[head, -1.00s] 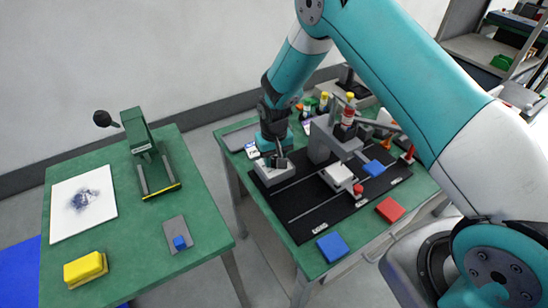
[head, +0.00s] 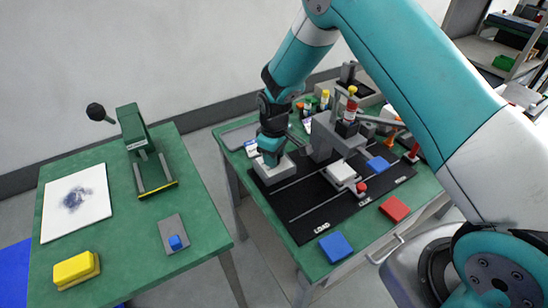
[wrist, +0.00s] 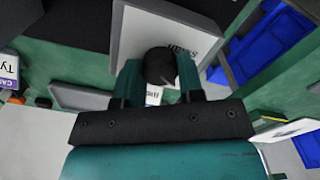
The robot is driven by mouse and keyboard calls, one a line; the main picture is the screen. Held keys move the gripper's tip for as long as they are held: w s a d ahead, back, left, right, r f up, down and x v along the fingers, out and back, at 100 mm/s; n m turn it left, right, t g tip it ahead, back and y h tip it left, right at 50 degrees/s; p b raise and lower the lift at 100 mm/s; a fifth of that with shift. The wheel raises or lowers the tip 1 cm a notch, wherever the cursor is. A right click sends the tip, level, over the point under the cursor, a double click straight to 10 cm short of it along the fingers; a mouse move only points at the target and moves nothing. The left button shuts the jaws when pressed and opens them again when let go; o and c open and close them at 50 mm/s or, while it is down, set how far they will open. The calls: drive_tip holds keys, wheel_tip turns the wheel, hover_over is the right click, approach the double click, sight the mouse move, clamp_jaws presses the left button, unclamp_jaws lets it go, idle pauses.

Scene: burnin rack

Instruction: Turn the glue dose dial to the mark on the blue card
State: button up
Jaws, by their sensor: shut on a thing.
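The dial is a black round knob (wrist: 161,66) on the face of a pale box with dark lettering, seen in the wrist view. The same box (head: 279,176) stands at the left end of the black mat in the head view. My gripper (wrist: 160,80) is shut on the knob, one teal finger at each side. In the head view my gripper (head: 270,157) is down at the top of the box and hides the knob. The dial's pointer and marks cannot be read. A small white card with a blue band (head: 251,148) lies behind the box; its mark is unreadable.
A black mat (head: 318,212) with a white block (head: 341,172) and a glue stand (head: 321,138) lies right of the box. Blue (head: 335,246) and red (head: 394,208) squares lie along the front. A purple-banded card (wrist: 9,75) shows at the wrist view's left.

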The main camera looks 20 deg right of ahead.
drive_tip(key=shift+n, duration=0.9)
drive_tip(key=o, duration=0.9)
drive_tip(key=shift+r, duration=0.1)
wheel_tip(320, 180, up, 17)
drive_tip(key=b, duration=0.2)
drive_tip(key=shift+r+b, duration=0.15)
drive_tip(key=shift+b, duration=0.25)
